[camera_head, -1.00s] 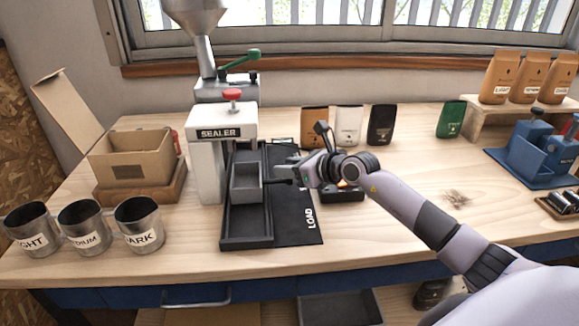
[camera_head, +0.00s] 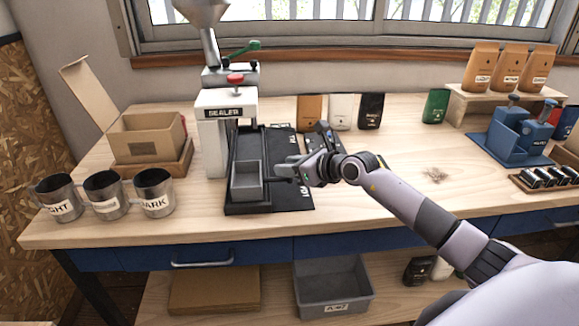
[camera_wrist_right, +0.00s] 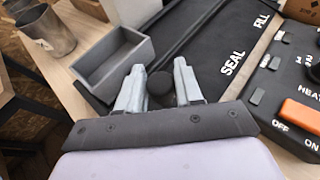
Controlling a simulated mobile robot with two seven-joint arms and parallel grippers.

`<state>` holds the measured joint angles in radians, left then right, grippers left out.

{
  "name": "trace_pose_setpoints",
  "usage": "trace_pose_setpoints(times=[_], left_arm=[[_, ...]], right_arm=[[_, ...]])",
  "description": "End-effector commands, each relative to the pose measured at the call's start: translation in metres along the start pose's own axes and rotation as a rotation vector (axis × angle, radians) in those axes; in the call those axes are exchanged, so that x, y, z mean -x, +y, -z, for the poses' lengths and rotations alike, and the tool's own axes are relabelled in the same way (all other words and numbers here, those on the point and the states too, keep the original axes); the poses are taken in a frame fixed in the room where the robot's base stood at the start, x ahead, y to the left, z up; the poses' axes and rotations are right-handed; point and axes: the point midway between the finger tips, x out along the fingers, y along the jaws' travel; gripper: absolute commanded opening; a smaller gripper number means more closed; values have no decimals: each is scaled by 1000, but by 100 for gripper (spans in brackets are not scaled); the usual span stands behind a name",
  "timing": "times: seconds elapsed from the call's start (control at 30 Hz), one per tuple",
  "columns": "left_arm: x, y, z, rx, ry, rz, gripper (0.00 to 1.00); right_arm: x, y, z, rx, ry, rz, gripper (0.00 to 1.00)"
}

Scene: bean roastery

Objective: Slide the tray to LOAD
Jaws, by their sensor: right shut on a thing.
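The grey open tray (camera_head: 247,181) sits in the dark rail (camera_head: 247,208), close to its near end, and looks empty. It also shows in the wrist view (camera_wrist_right: 113,62). My right gripper (camera_head: 285,171) is at the tray's right side. In the wrist view its fingers (camera_wrist_right: 159,82) are shut on the tray's round black knob (camera_wrist_right: 160,84). My left gripper is not in view.
The white sealer (camera_head: 212,140) stands over the rail's far part. Three metal cups (camera_head: 104,194) stand left of the rail. A control panel with an orange switch (camera_wrist_right: 300,115) lies right of the mat. Free tabletop lies farther right (camera_head: 410,150).

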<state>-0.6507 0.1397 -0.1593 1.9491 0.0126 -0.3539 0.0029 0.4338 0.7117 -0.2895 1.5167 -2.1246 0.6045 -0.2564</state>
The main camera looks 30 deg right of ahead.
Motion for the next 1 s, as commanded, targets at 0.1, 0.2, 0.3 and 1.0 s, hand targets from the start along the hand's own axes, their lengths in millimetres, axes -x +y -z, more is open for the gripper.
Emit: trace_pose_setpoints(times=[0.1,0.2,0.3,1.0], left_arm=[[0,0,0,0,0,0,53],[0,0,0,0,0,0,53],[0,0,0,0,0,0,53],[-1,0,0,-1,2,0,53]], right_arm=[[0,2,3,-1,6,-5,0],[0,3,3,-1,8,-6,0],[0,3,4,-2,9,-8,0],[16,1,3,1,6,-4,57]])
